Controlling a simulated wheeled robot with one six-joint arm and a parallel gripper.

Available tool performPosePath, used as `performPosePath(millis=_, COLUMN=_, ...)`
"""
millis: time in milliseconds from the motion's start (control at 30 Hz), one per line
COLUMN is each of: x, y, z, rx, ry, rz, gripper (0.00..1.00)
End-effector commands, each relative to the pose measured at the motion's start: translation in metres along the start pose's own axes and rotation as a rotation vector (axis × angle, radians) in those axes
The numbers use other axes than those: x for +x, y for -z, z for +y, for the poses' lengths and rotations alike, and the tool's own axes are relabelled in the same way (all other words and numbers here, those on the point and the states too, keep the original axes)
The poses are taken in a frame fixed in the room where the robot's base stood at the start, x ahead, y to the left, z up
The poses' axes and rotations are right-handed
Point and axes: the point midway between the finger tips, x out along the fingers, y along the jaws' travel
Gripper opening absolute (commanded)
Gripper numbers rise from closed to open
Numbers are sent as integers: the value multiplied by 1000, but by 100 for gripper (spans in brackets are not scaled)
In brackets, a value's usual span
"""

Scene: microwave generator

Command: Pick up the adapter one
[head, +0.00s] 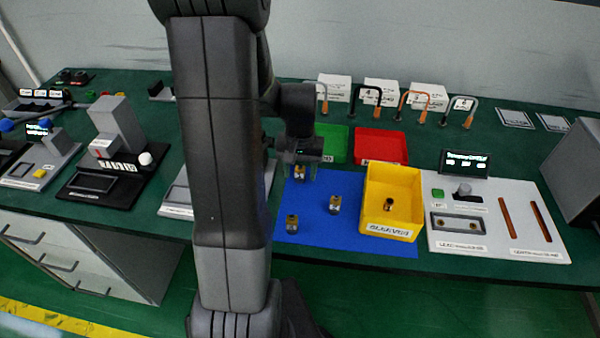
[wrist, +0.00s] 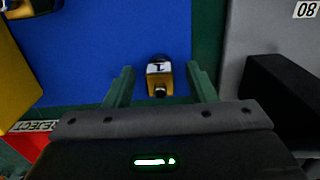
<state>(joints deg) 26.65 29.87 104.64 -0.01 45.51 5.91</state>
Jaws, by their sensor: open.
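Adapter one (wrist: 158,72), a small brass-and-dark piece with a white label marked 1, stands on the blue mat (wrist: 95,50) near its edge. In the wrist view it shows between the two fingers of my gripper (wrist: 158,84), which is open and empty. In the head view my gripper (head: 303,158) is over the back of the mat, with the adapter (head: 300,174) just below it. Whether the fingers are down beside the adapter or still above it, I cannot tell. Two similar adapters (head: 335,204) (head: 292,223) stand farther forward on the mat.
A yellow sleeves bin (head: 393,190) with a piece inside stands at the mat's right. A green tray (head: 331,142) and a red reject tray (head: 380,146) lie behind. A grey panel device (head: 178,200) is left of the mat, partly behind my arm.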

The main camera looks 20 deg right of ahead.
Motion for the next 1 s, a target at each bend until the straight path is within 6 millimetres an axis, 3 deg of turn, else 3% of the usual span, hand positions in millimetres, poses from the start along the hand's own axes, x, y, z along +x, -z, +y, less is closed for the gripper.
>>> performPosePath(millis=333, x=7, y=0, z=0, rx=-1, ry=0, rz=1, gripper=49)
performPosePath(millis=600, x=7, y=0, z=0, rx=-1, ry=0, rz=1, gripper=0)
performPosePath(millis=867, x=4, y=0, z=0, rx=-1, ry=0, rz=2, gripper=0)
performPosePath(millis=1000, x=-11, y=1, z=0, rx=-1, ry=0, rz=6, gripper=0)
